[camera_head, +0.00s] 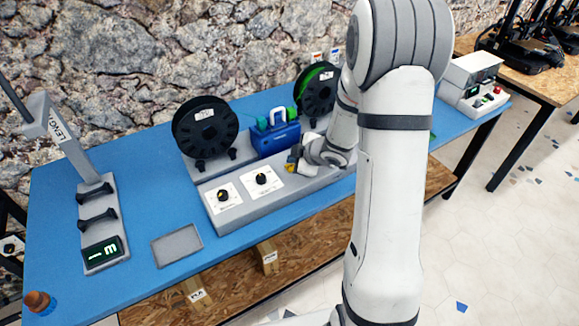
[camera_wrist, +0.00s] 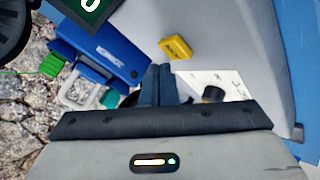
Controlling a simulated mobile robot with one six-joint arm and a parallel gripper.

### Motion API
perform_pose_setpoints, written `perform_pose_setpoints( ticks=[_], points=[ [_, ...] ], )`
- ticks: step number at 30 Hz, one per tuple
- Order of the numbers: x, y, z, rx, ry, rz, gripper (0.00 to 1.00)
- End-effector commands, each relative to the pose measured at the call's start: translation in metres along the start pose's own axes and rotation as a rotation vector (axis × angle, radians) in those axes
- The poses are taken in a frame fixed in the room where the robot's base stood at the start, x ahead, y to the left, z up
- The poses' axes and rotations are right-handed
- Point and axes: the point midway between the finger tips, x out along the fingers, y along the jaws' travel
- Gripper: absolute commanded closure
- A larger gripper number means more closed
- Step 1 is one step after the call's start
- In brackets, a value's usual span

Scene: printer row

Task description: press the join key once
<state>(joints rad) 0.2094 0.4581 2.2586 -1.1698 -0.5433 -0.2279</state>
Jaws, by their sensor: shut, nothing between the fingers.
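A yellow key (camera_wrist: 175,47) stands on the grey console in the wrist view; I can read no label on it. It also shows as a small yellow patch (camera_head: 288,168) in the head view, left of my gripper (camera_head: 296,158). In the wrist view my gripper (camera_wrist: 161,70) is shut and empty, its tips close to the key. I cannot tell whether they touch it. The grey console (camera_head: 285,196) lies along the front of the blue table and carries two dark knobs on white plates. Part of it is hidden behind my arm.
A blue box (camera_head: 275,135) with a pale handle stands between a black spool (camera_head: 205,128) and a green-and-black spool (camera_head: 316,90). A white knob plate (camera_wrist: 225,85) lies right of my fingers. A grey tray (camera_head: 177,245) and a length gauge (camera_head: 100,225) are at left.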

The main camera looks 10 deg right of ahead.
Motion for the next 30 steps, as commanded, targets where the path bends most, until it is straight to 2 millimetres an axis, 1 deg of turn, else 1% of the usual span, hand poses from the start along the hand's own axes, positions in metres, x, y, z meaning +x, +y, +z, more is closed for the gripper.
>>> perform_pose_setpoints(
  ticks=[23,30],
  points=[
    [0.0,0.0,0.0005,0.001,0.0,0.0,1.0],
    [0.0058,-0.0036,0.0044,0.001,0.0,0.0,1.0]
  ],
)
